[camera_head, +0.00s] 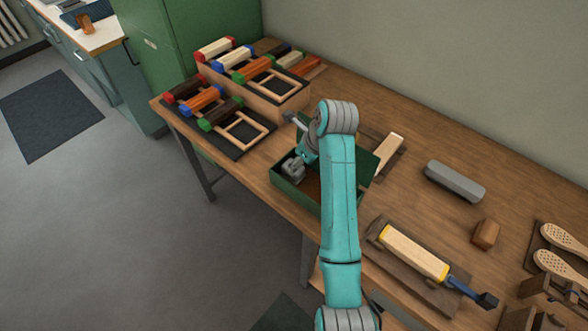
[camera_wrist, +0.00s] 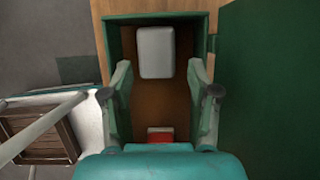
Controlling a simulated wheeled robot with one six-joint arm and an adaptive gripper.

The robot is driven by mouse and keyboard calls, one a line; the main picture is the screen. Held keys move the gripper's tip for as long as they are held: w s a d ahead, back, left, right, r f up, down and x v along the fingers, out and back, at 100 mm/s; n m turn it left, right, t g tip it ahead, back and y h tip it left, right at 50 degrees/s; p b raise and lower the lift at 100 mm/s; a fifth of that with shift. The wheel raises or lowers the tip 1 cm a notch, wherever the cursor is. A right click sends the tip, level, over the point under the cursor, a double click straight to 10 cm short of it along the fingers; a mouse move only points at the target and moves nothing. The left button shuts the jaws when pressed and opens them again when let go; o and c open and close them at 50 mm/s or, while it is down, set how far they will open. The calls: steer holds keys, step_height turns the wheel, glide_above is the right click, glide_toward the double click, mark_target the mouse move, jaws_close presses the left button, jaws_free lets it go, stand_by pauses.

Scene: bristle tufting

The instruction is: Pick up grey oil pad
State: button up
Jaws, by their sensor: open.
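A light grey pad with rounded corners (camera_wrist: 156,52) lies inside an open green box (camera_wrist: 112,38) in the wrist view, near the box's far end. The green box also shows on the bench in the head view (camera_head: 288,192), partly hidden by my arm. My gripper (camera_wrist: 159,72) is open and empty, with one finger on each side of the box's inside. The pad lies ahead of and between the fingertips, apart from them. A red and white piece (camera_wrist: 160,135) lies nearer in the box, partly hidden by my wrist.
The box's lid (camera_wrist: 270,80) stands open on the right. On the bench, a grey block (camera_head: 455,181), a wooden block (camera_head: 486,234) and a yellow-ended tool (camera_head: 414,253) lie to the right. Colourful brush blocks on a rack (camera_head: 255,88) stand behind left.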

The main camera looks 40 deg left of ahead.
steer(key=shift+x, duration=2.7)
steer(key=shift+s+a, duration=0.1)
steer(key=shift+s, duration=0.1)
steer(key=shift+c, duration=0.2)
steer(key=shift+r, duration=0.1)
steer(key=c, duration=0.9)
step_height(320, 180, up, 10)
steer(key=o, duration=0.6)
steer(key=c, duration=0.5)
